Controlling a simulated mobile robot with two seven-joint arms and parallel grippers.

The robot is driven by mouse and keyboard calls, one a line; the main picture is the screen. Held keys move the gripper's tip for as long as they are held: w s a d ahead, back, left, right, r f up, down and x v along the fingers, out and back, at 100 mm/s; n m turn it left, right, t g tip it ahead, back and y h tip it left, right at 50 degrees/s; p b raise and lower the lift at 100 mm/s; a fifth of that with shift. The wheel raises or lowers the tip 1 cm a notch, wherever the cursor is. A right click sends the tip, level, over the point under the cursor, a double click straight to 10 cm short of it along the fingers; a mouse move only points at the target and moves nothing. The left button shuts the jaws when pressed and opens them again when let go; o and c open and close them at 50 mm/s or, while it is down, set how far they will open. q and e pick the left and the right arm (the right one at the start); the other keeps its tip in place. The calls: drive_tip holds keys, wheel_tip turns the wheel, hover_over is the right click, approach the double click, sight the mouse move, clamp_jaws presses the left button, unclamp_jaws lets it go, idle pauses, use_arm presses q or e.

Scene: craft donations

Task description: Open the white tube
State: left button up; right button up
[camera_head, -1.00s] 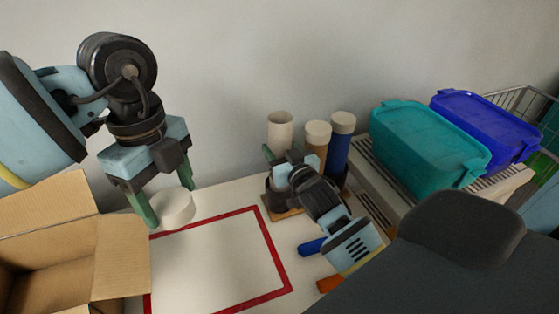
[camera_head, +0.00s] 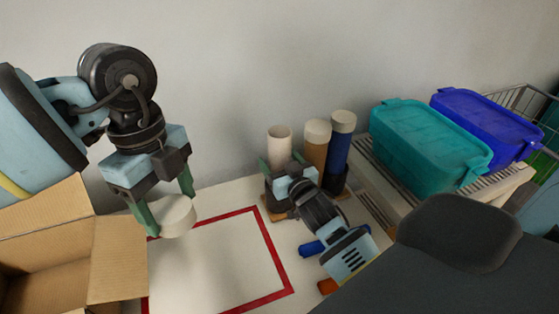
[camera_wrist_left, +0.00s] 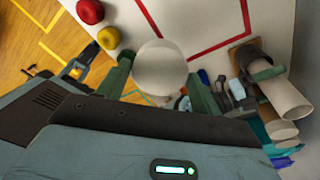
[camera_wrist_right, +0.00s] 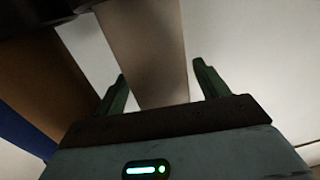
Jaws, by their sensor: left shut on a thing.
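The white tube (camera_head: 279,148) stands upright in a dark holder (camera_head: 268,197) on the table, its top uncapped and showing an open rim. My right gripper (camera_head: 281,162) is around it from the front; in the right wrist view its fingers (camera_wrist_right: 160,85) stand apart on either side of the white tube (camera_wrist_right: 150,50), with a gap at the right finger. My left gripper (camera_head: 170,203) is shut on a round white cap (camera_head: 179,216), held above the table near the red outline. The cap (camera_wrist_left: 160,67) also shows between the fingers in the left wrist view.
A brown tube (camera_head: 316,150) and a blue tube (camera_head: 339,150), both with pale caps, stand right of the white tube. An open cardboard box (camera_head: 118,270) is at left. A teal bin (camera_head: 425,150) and a blue bin (camera_head: 485,125) are at right. The red-outlined area (camera_head: 262,215) looks clear.

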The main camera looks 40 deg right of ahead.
use_arm(q)
drive_tip(key=shift+r, duration=0.2)
use_arm(e)
drive_tip(key=shift+r, duration=0.25)
use_arm(q)
drive_tip(key=shift+f, duration=0.75)
use_arm(e)
drive_tip(key=s+a, duration=0.1)
drive_tip(key=s, duration=1.1)
drive_tip(key=shift+a, duration=0.4)
drive_tip(key=shift+f, duration=0.15)
